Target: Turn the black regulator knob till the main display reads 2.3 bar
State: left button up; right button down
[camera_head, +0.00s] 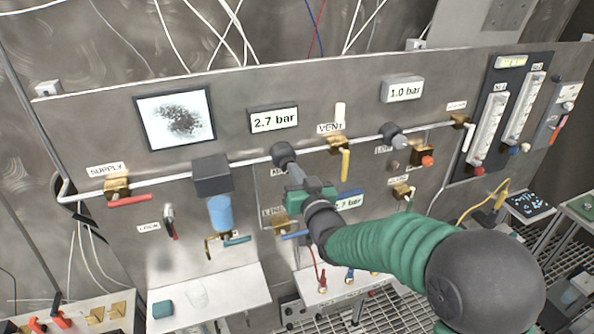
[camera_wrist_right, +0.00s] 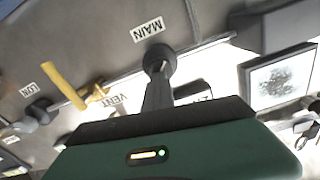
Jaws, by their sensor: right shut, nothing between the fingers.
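The black regulator knob (camera_head: 283,155) sits on the white pipe of the upright steel panel. In the wrist view the knob (camera_wrist_right: 159,59) shows beside a MAIN label (camera_wrist_right: 147,29). The display (camera_head: 274,121) just above the knob reads 2.7 bar. My right gripper (camera_head: 293,176) is shut and empty, with its fingertips just below the knob. In the wrist view the narrow closed fingers (camera_wrist_right: 158,90) point at the knob and overlap its edge; I cannot tell whether they touch. My left gripper is not in view.
A yellow vent valve (camera_head: 345,164) and a second dark knob (camera_head: 389,131), under a 1.0 bar display (camera_head: 402,89), are to the right. A dark box (camera_head: 212,174) with a blue cylinder (camera_head: 221,213) is to the left.

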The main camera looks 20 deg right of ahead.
jog(key=shift+w+a+r, duration=0.1)
jog(key=shift+a+r, duration=0.1)
jog(key=shift+r, duration=0.05)
dwell(0.7)
